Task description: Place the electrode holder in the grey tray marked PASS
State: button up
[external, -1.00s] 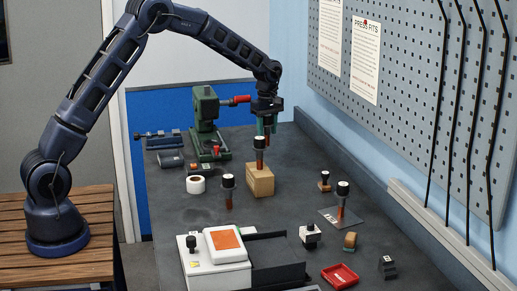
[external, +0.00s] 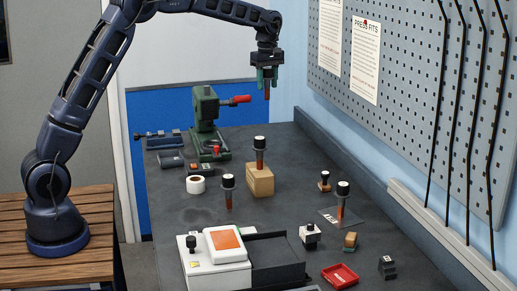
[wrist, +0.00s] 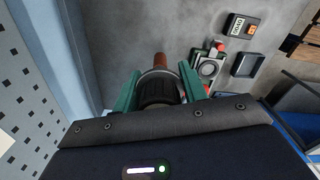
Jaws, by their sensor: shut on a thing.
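My gripper (external: 267,76) is high above the far end of the bench. It is shut on an electrode holder, whose brown tip (external: 267,94) points down below the fingers. In the wrist view, its black ribbed body (wrist: 158,92) sits between the green fingers, with the brown rod beyond. I cannot make out a PASS mark in the external view. The wrist view has a dark tray-like thing (wrist: 248,64) and another dark item with a pale label and orange part (wrist: 237,29); the label is too small to read.
Similar black-topped holders stand on a wooden block (external: 260,181), on the bench (external: 228,189) and at a grey plate with white marks (external: 329,216). A green press (external: 206,118) stands at the back left. A red tray (external: 340,276) lies in front. A pegboard (external: 420,100) bounds the right.

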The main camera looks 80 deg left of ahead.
jog(key=shift+s+a+r, duration=0.1)
jog(key=shift+s+r, duration=0.1)
jog(key=shift+r, duration=0.3)
jog(key=shift+s+a+r, duration=0.1)
jog(key=shift+s+r, duration=0.05)
jog(key=shift+r, duration=0.3)
jog(key=s+a, duration=0.4)
jog(key=s, duration=0.5)
jog(key=n, duration=0.1)
send_over(181, 157)
jog(key=d, duration=0.3)
notch_tip(181, 157, down, 5)
notch_tip(181, 157, down, 20)
jog(key=shift+a+f, duration=0.15)
jog(key=o, duration=1.1)
jog(key=shift+f, duration=0.1)
jog(key=shift+o, duration=0.2)
